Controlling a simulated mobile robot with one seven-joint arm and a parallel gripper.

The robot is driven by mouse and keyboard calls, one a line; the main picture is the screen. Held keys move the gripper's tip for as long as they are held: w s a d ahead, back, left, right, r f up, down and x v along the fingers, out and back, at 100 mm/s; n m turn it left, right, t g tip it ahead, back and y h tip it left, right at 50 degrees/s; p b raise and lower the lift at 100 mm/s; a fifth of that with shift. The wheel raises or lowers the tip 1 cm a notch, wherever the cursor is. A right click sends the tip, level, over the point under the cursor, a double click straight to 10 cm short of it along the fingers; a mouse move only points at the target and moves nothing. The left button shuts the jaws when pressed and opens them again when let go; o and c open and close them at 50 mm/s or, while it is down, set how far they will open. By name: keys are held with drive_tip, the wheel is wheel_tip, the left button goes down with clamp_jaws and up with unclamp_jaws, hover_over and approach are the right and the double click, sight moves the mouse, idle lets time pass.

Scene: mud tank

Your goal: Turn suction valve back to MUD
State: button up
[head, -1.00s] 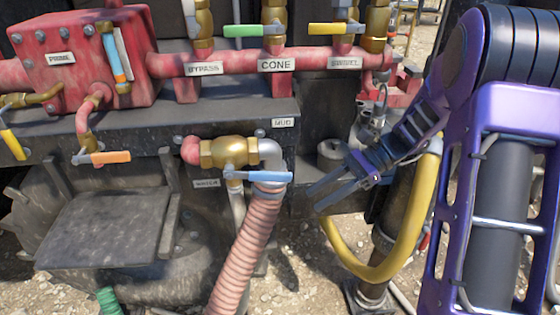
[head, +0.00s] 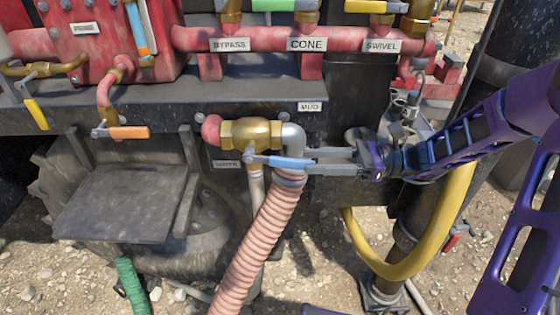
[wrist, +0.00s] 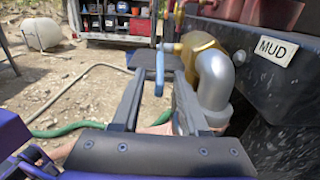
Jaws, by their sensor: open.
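The suction valve (head: 250,133) is a brass body with a grey elbow on its right, and it also shows in the wrist view (wrist: 197,50). Its blue lever handle (head: 285,162) lies roughly level, pointing right below the valve. The MUD label (head: 311,107) is above and right of the valve; the WATER label (head: 227,164) is below and left. My gripper (head: 308,161) is open at the handle's right end, reaching in from the right. In the wrist view my gripper (wrist: 161,80) has the blue handle (wrist: 159,70) between its fingers. Contact cannot be told.
A ribbed pink hose (head: 256,235) hangs below the elbow. A yellow hose (head: 440,235) loops below my arm. The red manifold (head: 260,39) with other valves runs above. A steel ledge (head: 150,90) lies behind the valve, and an orange-handled valve (head: 128,132) is at left.

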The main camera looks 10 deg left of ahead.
sight(272, 161)
drive_tip(key=x, duration=0.7)
drive_tip(key=shift+s+a+b, duration=0.15)
drive_tip(key=shift+a+b, duration=0.15)
drive_tip(key=shift+a, duration=0.05)
clamp_jaws()
idle(1.0)
